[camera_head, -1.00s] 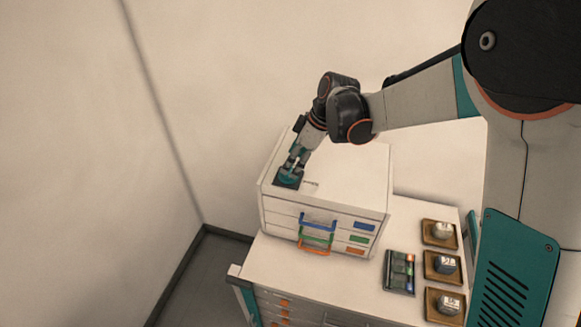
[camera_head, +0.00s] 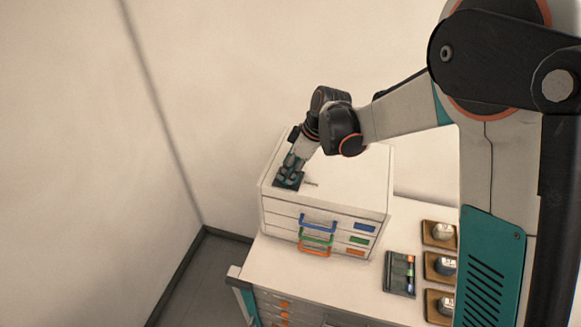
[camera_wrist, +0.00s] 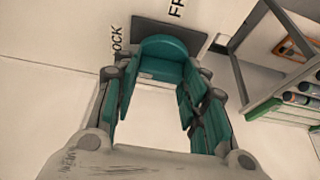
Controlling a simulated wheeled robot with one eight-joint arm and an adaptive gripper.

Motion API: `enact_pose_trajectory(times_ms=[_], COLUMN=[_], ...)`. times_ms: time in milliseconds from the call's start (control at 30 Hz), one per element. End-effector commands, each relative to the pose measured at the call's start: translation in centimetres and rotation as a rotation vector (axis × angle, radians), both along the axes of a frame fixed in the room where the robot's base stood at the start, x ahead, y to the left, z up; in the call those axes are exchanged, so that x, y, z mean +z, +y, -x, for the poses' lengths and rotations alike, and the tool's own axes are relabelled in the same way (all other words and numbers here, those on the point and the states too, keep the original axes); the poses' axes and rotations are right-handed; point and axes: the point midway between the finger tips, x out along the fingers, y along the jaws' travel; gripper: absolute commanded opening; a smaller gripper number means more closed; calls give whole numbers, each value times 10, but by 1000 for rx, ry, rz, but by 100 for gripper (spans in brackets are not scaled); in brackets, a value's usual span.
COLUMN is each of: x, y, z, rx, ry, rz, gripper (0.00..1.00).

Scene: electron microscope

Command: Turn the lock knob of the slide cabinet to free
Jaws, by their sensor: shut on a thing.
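The slide cabinet (camera_head: 345,170) is a white box with blue, green and orange drawer handles, standing on a bench. The teal lock knob (camera_wrist: 163,47) sits on a dark plate (camera_wrist: 200,38) on its top; the plate also shows in the head view (camera_head: 287,184). In the wrist view, partly cut lettering reads "OCK" left of the knob and "FR" above it. My gripper (camera_wrist: 158,78) is shut on the knob, one teal-padded finger on each side. In the head view my gripper (camera_head: 291,171) comes down on the knob and hides it. I cannot tell which label the knob points to.
A dark tray with coloured vials (camera_head: 400,272) lies right of the cabinet. Several brown trays (camera_head: 438,235) with round labelled containers line the bench's right side. My arm crosses above the cabinet. A wall stands close behind it. The cabinet top right of the knob is clear.

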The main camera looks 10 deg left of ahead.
Motion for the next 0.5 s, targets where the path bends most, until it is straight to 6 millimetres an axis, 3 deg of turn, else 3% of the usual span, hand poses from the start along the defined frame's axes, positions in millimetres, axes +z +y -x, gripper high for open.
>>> enact_pose_trajectory(times_ms=[267,500], x=[-1,-2], y=[0,1], z=[1,3], rx=[-53,-206], ry=[-2,-1], rz=[0,0], gripper=[16,16])
